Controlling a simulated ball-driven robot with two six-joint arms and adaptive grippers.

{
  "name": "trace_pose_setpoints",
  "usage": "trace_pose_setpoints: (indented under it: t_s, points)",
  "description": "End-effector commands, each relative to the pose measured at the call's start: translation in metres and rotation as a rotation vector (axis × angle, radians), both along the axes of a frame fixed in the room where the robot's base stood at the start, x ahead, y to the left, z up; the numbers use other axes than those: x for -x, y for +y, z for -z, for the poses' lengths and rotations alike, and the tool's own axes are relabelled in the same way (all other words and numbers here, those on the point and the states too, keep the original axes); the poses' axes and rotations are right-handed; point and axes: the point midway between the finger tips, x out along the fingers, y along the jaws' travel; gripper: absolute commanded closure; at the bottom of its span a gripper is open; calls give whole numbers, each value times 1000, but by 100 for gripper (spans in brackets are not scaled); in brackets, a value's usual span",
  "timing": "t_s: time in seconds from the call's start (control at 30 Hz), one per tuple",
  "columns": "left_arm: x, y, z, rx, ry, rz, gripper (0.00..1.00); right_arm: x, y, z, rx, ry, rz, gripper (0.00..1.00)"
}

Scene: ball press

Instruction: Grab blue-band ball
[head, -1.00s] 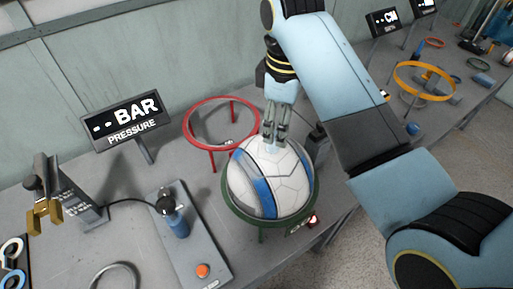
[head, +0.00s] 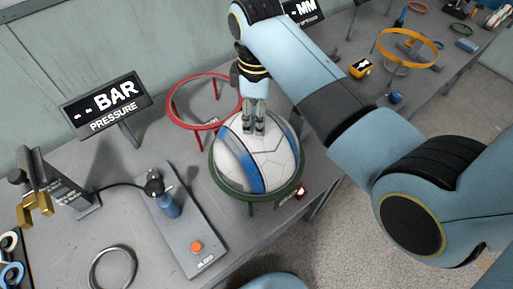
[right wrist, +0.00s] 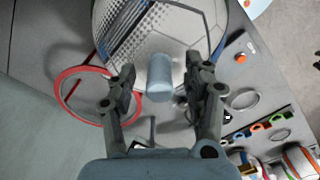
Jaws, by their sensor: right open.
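The white ball with blue and grey bands (head: 270,152) rests in a green ring stand (head: 256,199) on the table. My right gripper (head: 255,130) points down in front of the ball's upper part in the head view; I cannot tell if it touches. In the right wrist view the ball (right wrist: 180,30) fills the top, beyond the fingertips. The right gripper (right wrist: 163,88) is open, with its two fingers apart. A light-blue cylinder (right wrist: 159,78) shows between them; I cannot tell its distance. My left gripper is out of view.
A red ring stand (head: 174,112) is empty behind the ball. To the left are the bleed panel (head: 206,236) with its orange button, a blue cylinder (head: 169,206) and the pressure sign (head: 106,106). A yellow ring stand (head: 407,62) stands at the back right.

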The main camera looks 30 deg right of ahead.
Motion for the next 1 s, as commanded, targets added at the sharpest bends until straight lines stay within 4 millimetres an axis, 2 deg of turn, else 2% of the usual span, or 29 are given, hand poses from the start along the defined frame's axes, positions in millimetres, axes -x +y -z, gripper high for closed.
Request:
trace_pose_setpoints:
  t_s: [0.23, 0.63, 1.0]
  points:
    - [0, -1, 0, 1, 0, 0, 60, 0, 0, 3, 1, -1, 1, 49]
    - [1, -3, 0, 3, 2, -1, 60, 0, 0, 2, 1, -1, 1, 100]
    - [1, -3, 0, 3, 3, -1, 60, -1, 0, 2, 0, -3, 1, 100]
